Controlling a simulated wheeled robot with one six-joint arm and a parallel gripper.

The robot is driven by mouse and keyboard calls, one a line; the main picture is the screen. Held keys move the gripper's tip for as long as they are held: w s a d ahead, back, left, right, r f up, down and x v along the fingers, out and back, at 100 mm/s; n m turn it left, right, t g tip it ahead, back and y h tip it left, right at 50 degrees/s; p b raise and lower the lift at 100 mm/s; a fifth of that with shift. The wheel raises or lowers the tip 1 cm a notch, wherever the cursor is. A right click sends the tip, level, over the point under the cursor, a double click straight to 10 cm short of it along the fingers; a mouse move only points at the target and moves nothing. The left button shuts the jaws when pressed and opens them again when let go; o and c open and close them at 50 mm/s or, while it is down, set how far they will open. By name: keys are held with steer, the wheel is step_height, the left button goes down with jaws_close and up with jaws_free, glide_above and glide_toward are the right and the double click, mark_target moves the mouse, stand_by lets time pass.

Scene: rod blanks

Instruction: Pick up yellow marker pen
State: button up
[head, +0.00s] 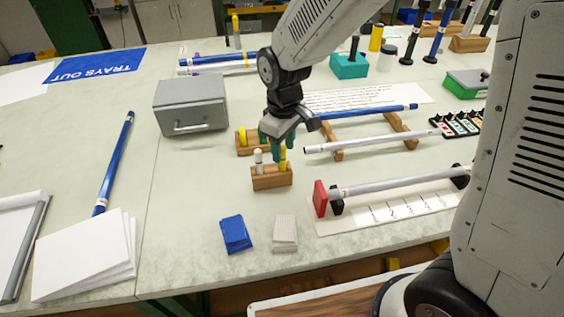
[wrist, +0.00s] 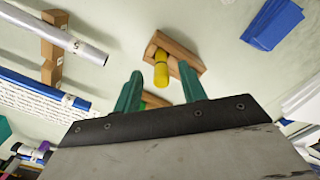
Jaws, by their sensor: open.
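The yellow marker pen (head: 283,161) stands upright in the right part of a small wooden block (head: 272,180), beside a white-capped pen (head: 259,158). In the wrist view the yellow pen (wrist: 161,72) shows between my two green fingertips, with its wooden block (wrist: 183,51) around its far end. My gripper (head: 278,152) is open and pointed down over the block, its fingers partly overlapping the pen in the head view. It also shows open in the wrist view (wrist: 161,69). I cannot tell whether either finger touches the pen.
A second wooden block (head: 245,150) with another yellow pen (head: 242,136) stands just behind, partly hidden by my gripper. A grey metal box (head: 190,105) is at left. Rods on wooden rests (head: 335,155) lie at right. Blue cards (head: 236,234) and pale cards (head: 285,234) lie in front.

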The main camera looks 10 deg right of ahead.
mark_target(283, 157)
step_height(283, 157, down, 4)
steer(key=shift+a+r, duration=0.1)
steer(key=shift+r, duration=0.1)
jaws_close()
steer(key=shift+r, duration=0.15)
